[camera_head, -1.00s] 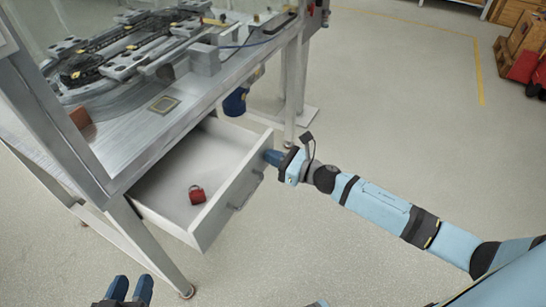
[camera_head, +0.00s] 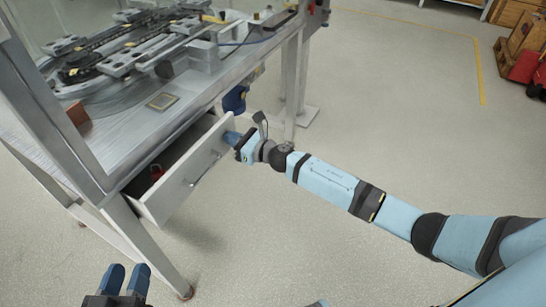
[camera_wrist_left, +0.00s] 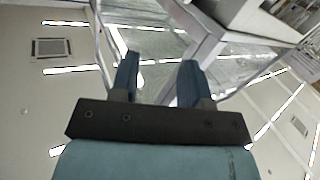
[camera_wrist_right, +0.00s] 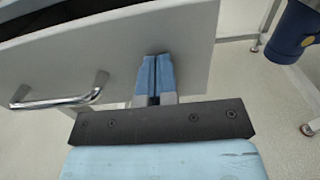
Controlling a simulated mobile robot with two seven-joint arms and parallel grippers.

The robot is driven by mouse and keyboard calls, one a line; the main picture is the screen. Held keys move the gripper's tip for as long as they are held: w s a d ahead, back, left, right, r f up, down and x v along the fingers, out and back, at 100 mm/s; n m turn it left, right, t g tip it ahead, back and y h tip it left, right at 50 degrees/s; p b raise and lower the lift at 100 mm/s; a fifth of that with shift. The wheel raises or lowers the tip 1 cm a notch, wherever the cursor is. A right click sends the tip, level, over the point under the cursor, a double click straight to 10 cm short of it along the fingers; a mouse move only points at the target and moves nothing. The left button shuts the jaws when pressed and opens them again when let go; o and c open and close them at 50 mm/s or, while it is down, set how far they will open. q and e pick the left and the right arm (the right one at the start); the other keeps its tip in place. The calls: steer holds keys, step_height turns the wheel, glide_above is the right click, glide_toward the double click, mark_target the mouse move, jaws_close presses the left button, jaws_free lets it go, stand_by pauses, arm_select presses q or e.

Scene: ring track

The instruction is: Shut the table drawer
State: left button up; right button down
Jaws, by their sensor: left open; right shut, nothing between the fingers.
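The white table drawer (camera_head: 190,172) is partly open under the metal table (camera_head: 120,150). Its front panel, with a metal handle (camera_head: 206,169), also shows in the right wrist view (camera_wrist_right: 60,100). A red padlock (camera_head: 156,172) lies inside, partly hidden by the front panel. My right gripper (camera_head: 231,138) is shut and empty, its fingertips against the drawer front near its far end, to the right of the handle; it shows in the right wrist view (camera_wrist_right: 157,62). My left gripper (camera_head: 128,272) is open and empty, low and in front of the table leg; it shows in the left wrist view (camera_wrist_left: 158,72).
A ring track (camera_head: 110,60) with metal fixtures is on the tabletop. A dark blue cylindrical object (camera_head: 235,98) is by the far table leg. Wooden boxes (camera_head: 525,35) and a red object (camera_head: 524,68) stand at the far right. The floor in front of the drawer is clear.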

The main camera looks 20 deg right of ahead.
steer(key=b+x, duration=0.1)
steer(key=x, duration=0.4)
steer(key=shift+w+a+f+b, duration=0.1)
steer(key=shift+w+a+b, duration=0.15)
steer(key=shift+w+b, duration=0.05)
steer(key=shift+w+a, duration=0.3)
steer(key=shift+w, duration=0.1)
arm_select(q)
steer(key=r, duration=0.1)
steer(key=d+r+t+h, duration=0.1)
steer(key=r, duration=0.1)
steer(key=r+t+h, duration=0.1)
steer(key=r, duration=0.1)
steer(key=shift+s+d+m, duration=0.2)
steer(key=shift+d+m, duration=0.1)
steer(key=shift+d, duration=0.1)
arm_select(e)
steer(key=shift+r, duration=0.35)
arm_select(q)
steer(key=shift+f, duration=0.15)
arm_select(e)
steer(key=shift+w+r, duration=0.1)
